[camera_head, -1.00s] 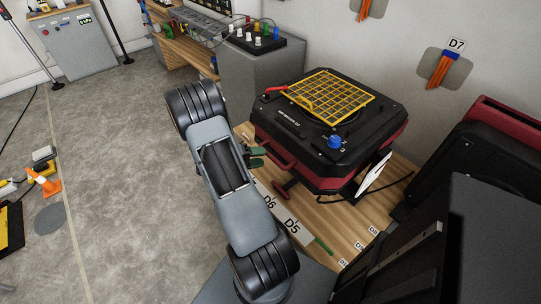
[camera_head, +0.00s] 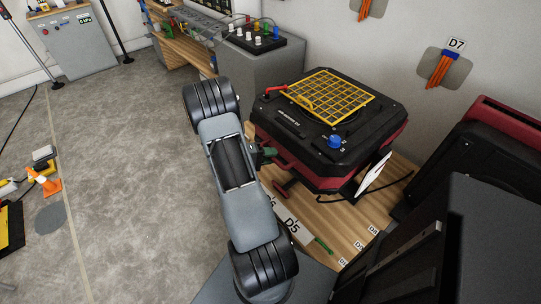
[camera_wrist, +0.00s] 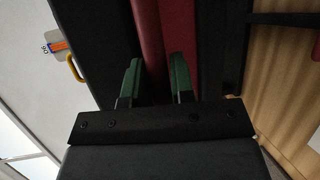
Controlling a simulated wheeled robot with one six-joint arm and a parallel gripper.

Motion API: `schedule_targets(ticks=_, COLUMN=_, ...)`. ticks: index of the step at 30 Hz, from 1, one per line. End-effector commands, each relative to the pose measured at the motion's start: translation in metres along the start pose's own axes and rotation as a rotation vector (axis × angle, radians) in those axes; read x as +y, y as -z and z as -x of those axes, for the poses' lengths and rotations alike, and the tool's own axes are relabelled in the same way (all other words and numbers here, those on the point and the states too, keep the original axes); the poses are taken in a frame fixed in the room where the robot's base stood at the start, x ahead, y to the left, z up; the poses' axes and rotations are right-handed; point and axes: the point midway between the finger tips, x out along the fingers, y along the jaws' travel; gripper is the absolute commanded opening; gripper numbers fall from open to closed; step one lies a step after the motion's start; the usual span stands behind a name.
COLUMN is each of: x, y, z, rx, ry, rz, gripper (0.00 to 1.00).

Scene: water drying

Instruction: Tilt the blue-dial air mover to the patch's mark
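The air mover (camera_head: 292,137) is a black box with a dark red band and a yellow grille (camera_head: 330,95) on top. It stands on the wooden bench. Its blue dial (camera_head: 334,142) is at the front right corner of the top, with small figures beside it. A red handle (camera_head: 292,165) projects at its near side. My gripper (camera_head: 267,154) is at that side, partly hidden by my arm. In the wrist view my gripper (camera_wrist: 156,80) has two green fingers standing apart, with the red part (camera_wrist: 177,30) between and beyond them. Contact cannot be told.
Grey patches with orange strands are on the wall, one under a D7 label (camera_head: 456,43). A D5 plate (camera_head: 292,226) and a green stick (camera_head: 324,245) lie on the bench (camera_head: 325,215). A red-and-black unit (camera_head: 500,125) stands at right.

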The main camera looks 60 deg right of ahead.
Motion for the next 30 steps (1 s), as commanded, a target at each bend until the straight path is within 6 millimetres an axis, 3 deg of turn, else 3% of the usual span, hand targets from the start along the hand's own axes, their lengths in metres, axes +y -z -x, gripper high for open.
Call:
schedule_targets(ticks=7, x=0.000, y=0.000, z=0.000, rx=0.000, ry=0.000, rz=0.000, gripper=0.00)
schedule_targets(ticks=18, x=-0.003, y=0.000, z=0.000, rx=0.000, ry=-0.004, rz=-0.002, gripper=0.00)
schedule_targets(ticks=23, x=-0.020, y=0.002, z=-0.004, rx=0.000, ry=-0.037, rz=-0.015, gripper=0.00)
schedule_targets(ticks=30, x=-0.063, y=0.006, z=-0.015, rx=0.000, ry=-0.116, rz=-0.050, gripper=0.00)
